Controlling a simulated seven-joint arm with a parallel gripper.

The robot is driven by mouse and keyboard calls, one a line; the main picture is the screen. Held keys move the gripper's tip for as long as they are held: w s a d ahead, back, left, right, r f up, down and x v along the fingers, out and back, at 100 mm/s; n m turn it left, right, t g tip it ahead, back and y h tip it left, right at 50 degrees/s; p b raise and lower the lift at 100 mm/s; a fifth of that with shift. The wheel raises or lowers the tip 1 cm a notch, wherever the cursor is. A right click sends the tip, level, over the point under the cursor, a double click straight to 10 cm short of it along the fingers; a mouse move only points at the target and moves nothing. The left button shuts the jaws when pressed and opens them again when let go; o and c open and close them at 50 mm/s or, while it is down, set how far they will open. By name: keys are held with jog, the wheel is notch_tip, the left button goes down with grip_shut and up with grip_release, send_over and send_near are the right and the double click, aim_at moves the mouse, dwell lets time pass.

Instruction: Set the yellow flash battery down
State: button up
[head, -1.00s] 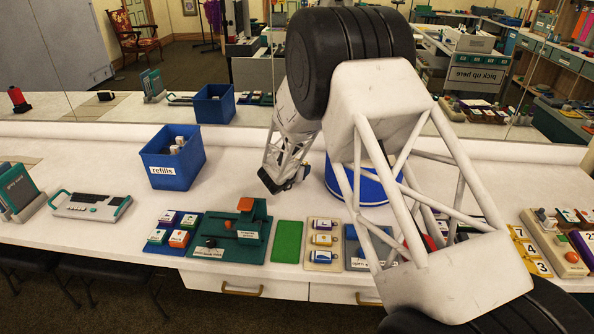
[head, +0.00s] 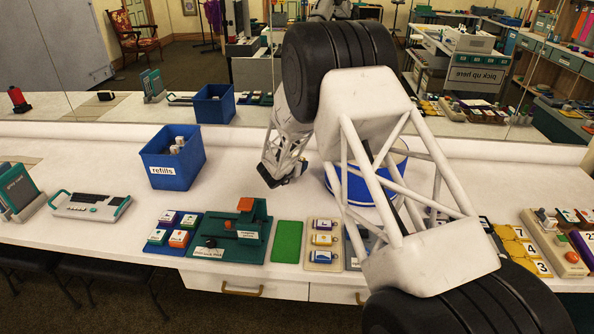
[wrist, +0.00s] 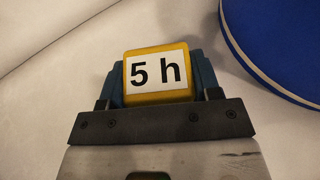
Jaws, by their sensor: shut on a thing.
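The yellow flash battery (wrist: 157,76) has a white label reading "5 h" and shows in the wrist view between my gripper's fingers. My gripper (wrist: 158,90) is shut on it, with a blue-grey finger on either side. In the head view my gripper (head: 281,178) is over the white worktop, left of a blue round container. The battery cannot be made out there. I cannot tell whether it touches the worktop.
The blue round container (wrist: 290,45) is close on the right. A blue refills bin (head: 171,172) stands to the left. In front lie a green pad (head: 287,242), a beige tray (head: 310,266) of small labelled blocks and a dark green board (head: 226,250). White worktop (head: 235,165) is bare between bin and gripper.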

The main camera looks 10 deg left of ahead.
jog(key=shift+f, duration=1.35)
jog(key=shift+f, duration=0.15)
jog(key=o, duration=1.1)
jog(key=shift+v, duration=1.05)
jog(key=v, duration=0.3)
jog(key=shift+w, duration=0.1)
jog(key=shift+r, duration=3.65)
